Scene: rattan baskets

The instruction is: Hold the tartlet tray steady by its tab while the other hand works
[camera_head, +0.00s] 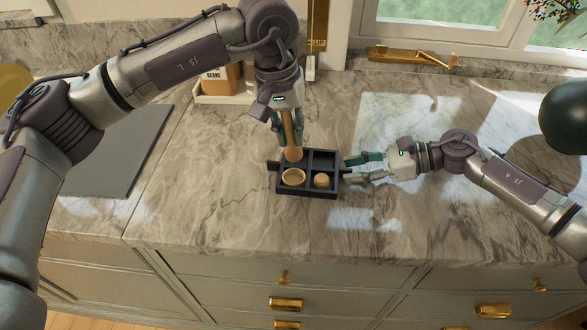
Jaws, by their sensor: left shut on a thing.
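The dark tartlet tray (322,158) lies on the marble counter and has several square compartments. Its front left compartment has a round tan tartlet shell (293,177), and its front right one a smaller tan piece (322,180). The back right compartment looks empty. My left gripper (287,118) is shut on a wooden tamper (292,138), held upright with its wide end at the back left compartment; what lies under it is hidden. My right gripper (350,170) is open at the tray's right side, its fingers apart around the tab (343,171); contact cannot be told.
A tan canister (220,80) stands in a pale tray behind my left arm. A grey board (115,150) lies at the left. A dark green round object (565,118) is at the far right. The marble counter (215,205) is clear in front of the tray, up to its front edge.

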